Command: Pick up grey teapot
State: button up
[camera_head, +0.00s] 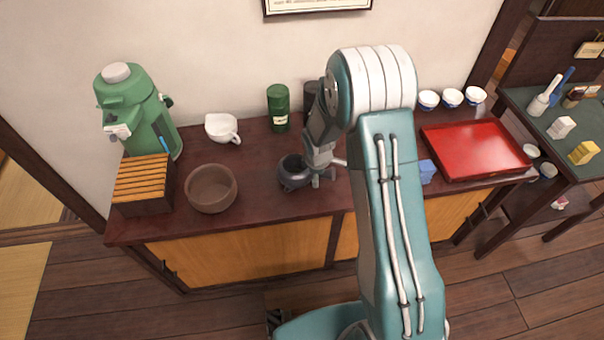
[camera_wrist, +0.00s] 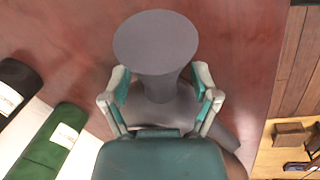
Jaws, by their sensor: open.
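The grey teapot (camera_head: 292,181) is a dark grey, open-topped pot standing on the long brown counter, left of my arm in the head view. My gripper (camera_head: 324,178) is low at its right side. In the wrist view a grey part that looks like the teapot's flared handle (camera_wrist: 155,42) lies between my two open fingers (camera_wrist: 161,88). Gaps show beside it, and I cannot tell whether either finger touches it.
A brown bowl (camera_head: 211,188) and a slatted wooden box (camera_head: 143,184) stand left on the counter (camera_head: 262,203). A white spouted cup (camera_head: 221,128), a green canister (camera_head: 279,108) and a dark canister (camera_head: 309,99) are behind. A red tray (camera_head: 476,150) and blue item (camera_head: 427,171) lie right.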

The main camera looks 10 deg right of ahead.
grip_shut()
jog(key=shift+r, duration=0.15)
